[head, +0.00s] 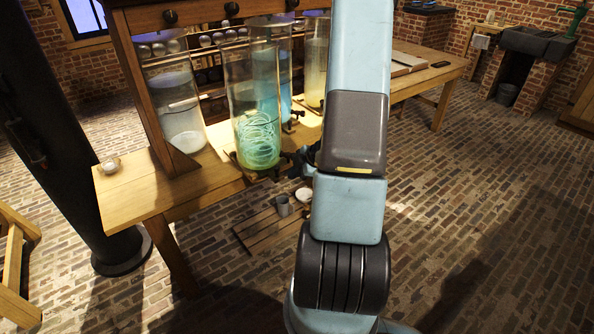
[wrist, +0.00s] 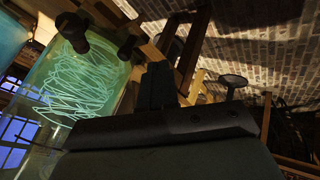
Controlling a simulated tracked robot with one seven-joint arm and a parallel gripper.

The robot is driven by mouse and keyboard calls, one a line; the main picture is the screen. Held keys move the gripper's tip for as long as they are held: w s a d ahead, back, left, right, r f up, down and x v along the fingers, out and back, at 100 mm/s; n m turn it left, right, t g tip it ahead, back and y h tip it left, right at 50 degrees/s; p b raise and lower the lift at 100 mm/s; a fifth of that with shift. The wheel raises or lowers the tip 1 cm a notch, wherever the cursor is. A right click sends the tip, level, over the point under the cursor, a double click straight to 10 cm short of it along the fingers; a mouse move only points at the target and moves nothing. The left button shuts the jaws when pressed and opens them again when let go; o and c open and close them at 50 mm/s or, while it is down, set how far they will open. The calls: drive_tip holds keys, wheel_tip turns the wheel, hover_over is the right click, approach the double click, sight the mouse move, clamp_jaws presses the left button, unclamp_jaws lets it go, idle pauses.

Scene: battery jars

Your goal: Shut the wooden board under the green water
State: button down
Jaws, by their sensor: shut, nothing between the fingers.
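The glass jar of green water (head: 252,90) stands near the table's front edge, with a tangle of pale coils low inside. A small wooden board (head: 240,163) shows at the foot of this jar; most of it is hidden, and I cannot tell how far it sticks out. My gripper (head: 305,158) is just right of the jar's foot, partly hidden behind my arm. In the wrist view the green jar (wrist: 78,85) fills the left side, tilted in the picture. My gripper (wrist: 158,87) is shut and empty there, to the right of the jar; I cannot tell whether it touches anything.
A jar of clear liquid (head: 180,105), a blue jar (head: 275,65) and a yellowish jar (head: 316,65) share the wooden table (head: 135,190). Dark fittings (wrist: 72,25) sit near the green jar. A slatted board (head: 262,228) with a grey mug (head: 283,206) is below.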

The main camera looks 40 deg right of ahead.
sight(274, 179)
drive_tip(key=w+f, duration=0.1)
drive_tip(key=w, duration=0.1)
drive_tip(key=w+f, duration=0.3)
drive_tip(key=shift+w+a+f, duration=0.15)
drive_tip(key=shift+w+a, duration=0.25)
drive_tip(key=shift+w+d, duration=0.1)
drive_tip(key=shift+w, duration=0.5)
